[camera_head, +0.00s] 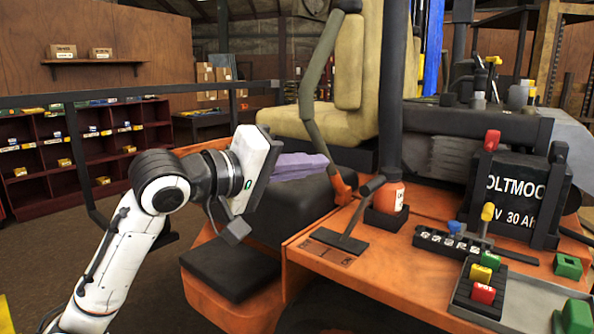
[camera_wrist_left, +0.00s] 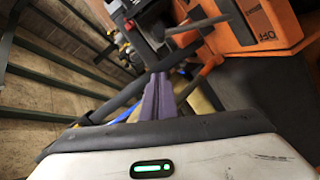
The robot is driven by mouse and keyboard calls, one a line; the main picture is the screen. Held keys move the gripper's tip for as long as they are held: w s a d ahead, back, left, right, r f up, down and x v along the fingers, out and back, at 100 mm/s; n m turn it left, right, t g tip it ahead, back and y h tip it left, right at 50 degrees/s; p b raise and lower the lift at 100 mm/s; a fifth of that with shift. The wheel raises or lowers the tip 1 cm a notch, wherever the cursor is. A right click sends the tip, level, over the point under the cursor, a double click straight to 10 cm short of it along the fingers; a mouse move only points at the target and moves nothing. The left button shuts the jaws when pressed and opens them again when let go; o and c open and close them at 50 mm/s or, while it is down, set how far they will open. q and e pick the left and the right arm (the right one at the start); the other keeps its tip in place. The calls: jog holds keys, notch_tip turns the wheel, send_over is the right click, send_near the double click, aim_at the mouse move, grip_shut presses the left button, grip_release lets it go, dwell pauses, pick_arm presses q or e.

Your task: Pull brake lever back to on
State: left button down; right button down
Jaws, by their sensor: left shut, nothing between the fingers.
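The brake lever (camera_head: 358,213) is a short dark bar with a crosswise grip. In the left wrist view the closed fingers (camera_wrist_left: 158,80) point toward dark bars and orange bodywork. My right gripper is not in view.
An olive control arm (camera_head: 308,90) with an orange base and a black post (camera_head: 391,100) stand close by the lever. A battery (camera_head: 513,195) and a tray of coloured blocks (camera_head: 515,295) are at right.

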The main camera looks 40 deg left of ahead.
pick_arm(q)
jog(key=shift+s+a+r, duration=0.1)
jog(key=shift+s, duration=0.55)
jog(key=shift+s+a+r, duration=0.1)
jog(key=shift+s, duration=0.55)
